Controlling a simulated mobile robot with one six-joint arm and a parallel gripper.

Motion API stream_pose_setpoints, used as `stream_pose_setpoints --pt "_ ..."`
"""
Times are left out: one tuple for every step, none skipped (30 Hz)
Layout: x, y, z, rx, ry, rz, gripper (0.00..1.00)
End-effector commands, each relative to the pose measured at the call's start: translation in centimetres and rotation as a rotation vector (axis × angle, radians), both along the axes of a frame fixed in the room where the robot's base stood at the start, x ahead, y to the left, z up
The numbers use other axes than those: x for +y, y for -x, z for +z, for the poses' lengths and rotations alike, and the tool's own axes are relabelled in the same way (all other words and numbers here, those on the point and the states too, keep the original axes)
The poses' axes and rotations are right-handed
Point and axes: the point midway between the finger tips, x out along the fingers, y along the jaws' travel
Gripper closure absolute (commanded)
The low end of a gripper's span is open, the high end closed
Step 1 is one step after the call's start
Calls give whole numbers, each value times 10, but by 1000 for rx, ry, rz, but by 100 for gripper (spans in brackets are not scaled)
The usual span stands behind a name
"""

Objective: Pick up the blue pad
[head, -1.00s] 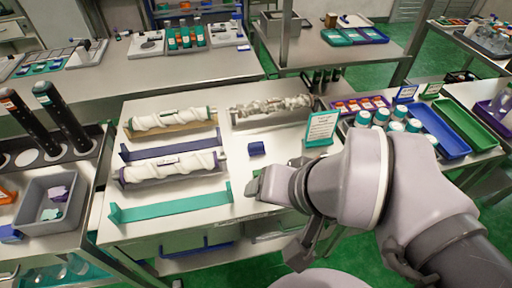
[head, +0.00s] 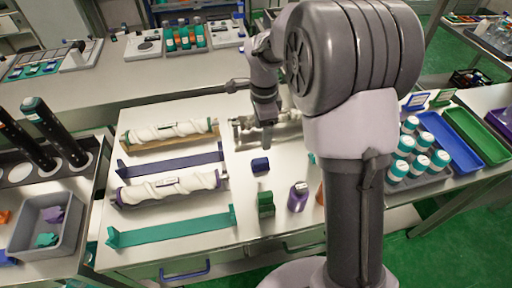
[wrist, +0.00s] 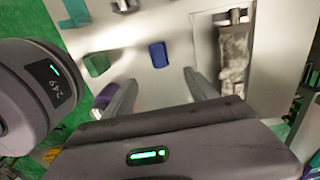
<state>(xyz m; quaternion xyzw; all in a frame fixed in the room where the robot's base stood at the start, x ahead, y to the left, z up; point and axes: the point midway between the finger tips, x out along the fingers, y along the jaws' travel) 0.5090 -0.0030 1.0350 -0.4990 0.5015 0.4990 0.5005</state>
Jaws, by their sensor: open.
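The blue pad (head: 260,165) is a small blue block lying on the white table top (head: 236,188), right of the racks with white wrapped rolls. It also shows in the wrist view (wrist: 158,54), beyond my gripper's fingertips and apart from them. My gripper (head: 267,138) is above the table, a little behind the pad in the head view, pointing down. In the wrist view my gripper's two fingers (wrist: 160,85) are spread with nothing between them.
A green block (head: 266,204) and a purple-and-white bottle (head: 298,197) stand close in front of the pad. Wrapped rolls (head: 168,188) lie on holders to the left. A grey tray of capped jars (head: 418,178) is at the right.

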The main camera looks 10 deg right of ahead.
Motion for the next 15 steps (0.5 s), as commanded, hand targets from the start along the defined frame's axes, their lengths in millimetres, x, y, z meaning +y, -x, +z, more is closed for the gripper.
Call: stream_pose_setpoints --pt "0 1 -23 4 -1 1 34" --pt "0 1 -33 3 -1 2 34" --pt "0 1 -45 4 0 2 34" --pt "0 1 -54 3 0 2 34" --pt "0 1 -61 2 0 2 34" --pt "1 1 -71 3 -1 2 34" --pt "1 1 -77 2 -1 2 34" --pt "1 1 -81 1 -1 3 34" --pt "1 1 -86 1 -1 3 34" --pt "1 1 -88 0 -1 3 34" --pt "1 1 -90 -1 -1 4 34" --pt "1 0 -92 -1 -1 4 34" --pt "1 1 -95 -1 -1 4 34" --pt "2 1 -99 0 -1 4 34" --pt "2 1 -105 1 -1 4 34"
